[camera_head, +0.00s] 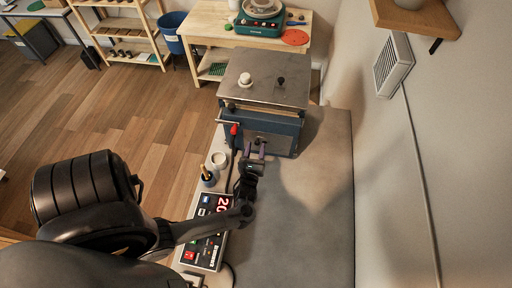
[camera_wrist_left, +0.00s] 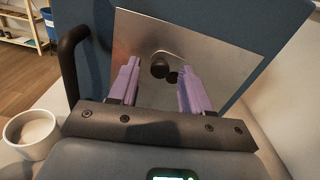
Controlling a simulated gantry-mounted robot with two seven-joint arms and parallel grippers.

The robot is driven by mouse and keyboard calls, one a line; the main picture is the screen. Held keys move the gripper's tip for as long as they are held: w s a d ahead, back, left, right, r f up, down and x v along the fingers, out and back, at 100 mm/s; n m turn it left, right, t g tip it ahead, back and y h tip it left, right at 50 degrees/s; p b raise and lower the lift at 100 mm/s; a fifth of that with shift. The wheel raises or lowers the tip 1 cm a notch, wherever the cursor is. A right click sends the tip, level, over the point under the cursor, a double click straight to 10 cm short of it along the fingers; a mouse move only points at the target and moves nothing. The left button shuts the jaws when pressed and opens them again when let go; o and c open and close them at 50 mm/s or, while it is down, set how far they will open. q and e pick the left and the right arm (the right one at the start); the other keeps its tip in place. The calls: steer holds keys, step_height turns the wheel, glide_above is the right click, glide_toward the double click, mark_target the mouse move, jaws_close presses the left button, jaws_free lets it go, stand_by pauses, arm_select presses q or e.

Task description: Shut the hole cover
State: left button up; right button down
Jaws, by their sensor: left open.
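A blue box-shaped kiln (camera_head: 285,133) with a steel top stands at the far end of the grey worktop. In the left wrist view its steel front plate (camera_wrist_left: 214,58) fills the middle. On it is the hole cover, with a round dark knob (camera_wrist_left: 159,69). A dark round spot (camera_wrist_left: 173,77), perhaps the hole, shows just right of the knob. My left gripper (camera_head: 256,149) is open in front of this plate. Its purple fingers in the left wrist view (camera_wrist_left: 157,66) stand on either side of the knob, with a gap on both sides. My right gripper is not in view.
A dark curved handle (camera_wrist_left: 72,65) juts from the kiln's left side. A white cup (camera_wrist_left: 31,133) stands left of my gripper. A control box (camera_head: 205,232) with a red display lies under my left arm. The grey worktop (camera_head: 310,215) at right is clear.

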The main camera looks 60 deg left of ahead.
arm_select(q)
steer(key=shift+w+a, duration=0.25)
jaws_close()
stand_by(0.4)
steer(key=shift+w+d+f+n, duration=0.3)
steer(key=shift+f+n, duration=0.15)
steer(key=shift+n, duration=2.3)
steer(key=shift+w+d+f+n, duration=0.25)
steer(key=shift+w+f+n, duration=0.15)
steer(key=shift+n, duration=2.4)
steer(key=shift+w+d+f+n, duration=0.25)
steer(key=shift+f+n, duration=0.25)
steer(key=shift+n, duration=2.25)
